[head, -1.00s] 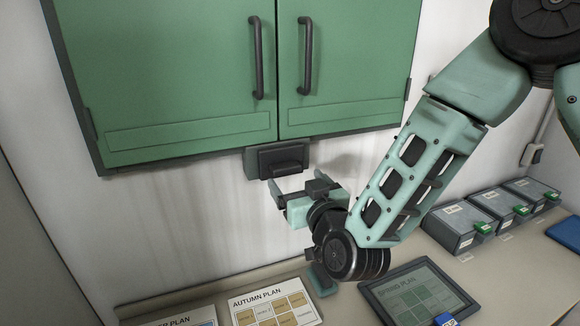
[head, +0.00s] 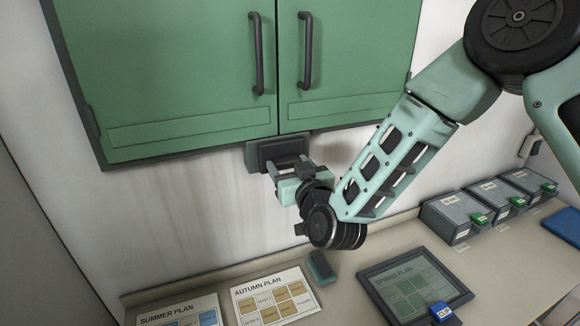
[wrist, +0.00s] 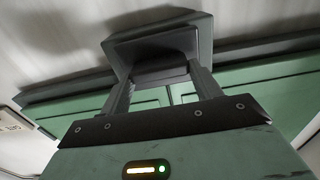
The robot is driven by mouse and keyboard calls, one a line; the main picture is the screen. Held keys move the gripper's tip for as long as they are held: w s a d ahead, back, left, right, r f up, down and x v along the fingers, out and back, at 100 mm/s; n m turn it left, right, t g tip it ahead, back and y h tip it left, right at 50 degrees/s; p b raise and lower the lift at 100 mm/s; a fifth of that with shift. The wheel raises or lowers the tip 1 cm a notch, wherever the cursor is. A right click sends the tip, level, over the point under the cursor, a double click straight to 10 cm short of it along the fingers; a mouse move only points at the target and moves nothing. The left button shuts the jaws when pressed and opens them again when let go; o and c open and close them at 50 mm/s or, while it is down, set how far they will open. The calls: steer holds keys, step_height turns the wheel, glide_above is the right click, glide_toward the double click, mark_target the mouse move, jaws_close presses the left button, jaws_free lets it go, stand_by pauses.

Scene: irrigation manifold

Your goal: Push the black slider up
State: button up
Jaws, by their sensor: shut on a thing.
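The black slider sits in a grey-green housing (head: 251,157) under the green cabinet's bottom edge, below the gap between the two doors. My gripper (head: 284,166) is at the slider, its fingers reaching up to it from below. In the wrist view the two fingers (wrist: 160,84) stand on either side of the slider's dark block (wrist: 160,70) and are shut on it. In the head view my gripper hides part of the slider.
The green cabinet (head: 180,75) with two dark bar handles hangs directly above. On the counter below are the autumn plan card (head: 270,297), a summer plan card (head: 180,312), a teal block (head: 321,266) and a framed spring plan (head: 412,285). Grey boxes (head: 460,217) stand at the right.

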mark_target(290, 147)
step_height(290, 147, up, 5)
steer(key=shift+p, duration=0.5)
steer(key=shift+w, duration=0.1)
steer(key=o, duration=1.4)
steer(key=shift+r, duration=0.1)
steer(key=shift+f, duration=0.2)
